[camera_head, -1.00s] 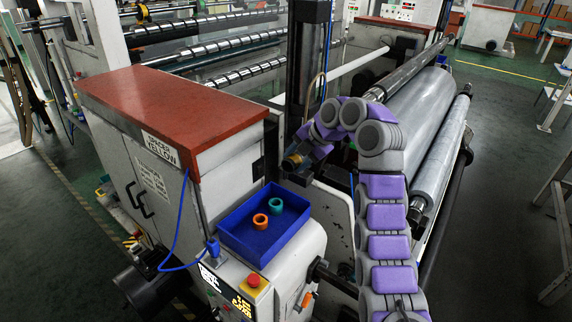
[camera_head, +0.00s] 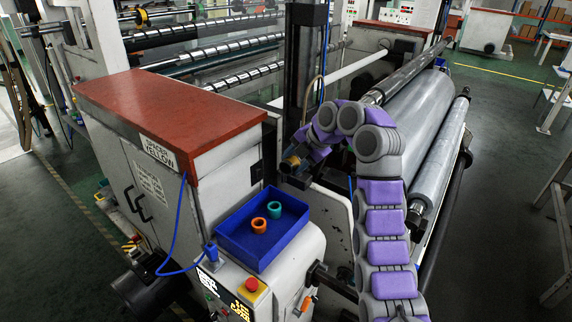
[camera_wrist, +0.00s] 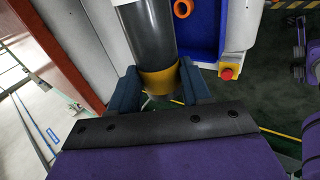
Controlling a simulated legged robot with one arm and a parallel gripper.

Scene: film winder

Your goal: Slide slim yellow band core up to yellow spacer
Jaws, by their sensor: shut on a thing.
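In the wrist view a dark grey cylinder with a yellow band (camera_wrist: 160,79) at its near end runs up out of the frame. My gripper (camera_wrist: 161,88) is shut on it, with one blue-grey finger on each side of the yellow band. In the head view my gripper (camera_head: 291,164) is beside the machine, right of the red-topped cabinet, with a small dark and yellowish end showing at it. I cannot tell a separate yellow spacer from the yellow band; the cylinder's far end is out of view.
A blue tray (camera_head: 233,238) holds an orange ring (camera_head: 259,225) and a teal ring (camera_head: 274,210). The cabinet (camera_head: 150,112) carries a sign reading "SPACER YELLOW". A red button (camera_head: 251,285) is in front of the tray. Large rollers (camera_head: 410,120) lie behind my arm.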

